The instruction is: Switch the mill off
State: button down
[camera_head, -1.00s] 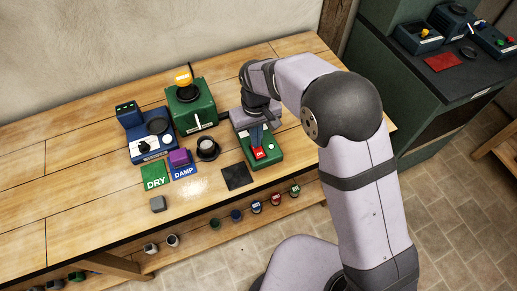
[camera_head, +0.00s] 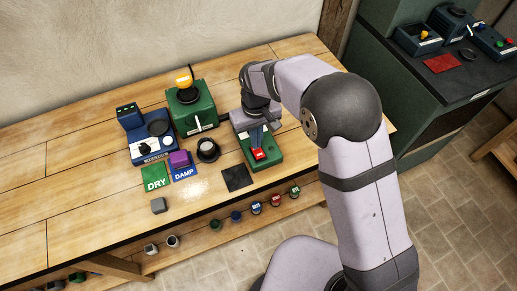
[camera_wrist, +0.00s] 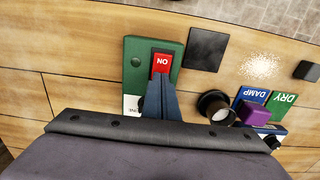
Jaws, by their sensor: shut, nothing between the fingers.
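The green switch box (camera_head: 262,152) stands on the bench, with a red rocker switch (camera_head: 259,154) near its front. In the wrist view the rocker (camera_wrist: 162,62) shows the word ON upside down. My gripper (camera_head: 257,142) is shut and empty, pointing down over the switch box. In the wrist view its fingertips (camera_wrist: 160,80) are at the rocker's edge; I cannot tell whether they touch it. The fingers and wrist hide part of the box. A green machine (camera_head: 192,118), which looks like the mill, has a dark round top with an orange part (camera_head: 183,82).
A blue device (camera_head: 150,142) and a dark cup (camera_head: 208,149) stand to the left. The DRY card (camera_head: 155,177), the DAMP card (camera_head: 184,172) with a purple block (camera_head: 180,158), a black pad (camera_head: 237,177) and a grey block (camera_head: 158,205) lie nearer the front edge.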

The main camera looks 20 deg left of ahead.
jog(key=shift+r+p, duration=2.15)
jog(key=shift+r, duration=0.8)
jog(key=s+d+f+g+h, duration=0.2)
jog(key=s+d+f, duration=0.2)
jog(key=s+d, duration=0.7)
jog(key=s+d+r+m+y, duration=0.1)
jog(key=s+d+r+m, duration=0.1)
jog(key=d, duration=0.6)
jog(key=s+d+r+m, duration=0.2)
jog(key=d+r+m, duration=0.1)
jog(key=d, duration=0.4)
jog(key=w+d+r+m+t+y, duration=0.1)
jog(key=w+d+r+m+t, duration=0.1)
jog(key=d, duration=0.5)
jog(key=shift+w+d+r+m, duration=0.35)
jog(key=shift+w+r+m, duration=0.55)
jog(key=shift+m, duration=0.1)
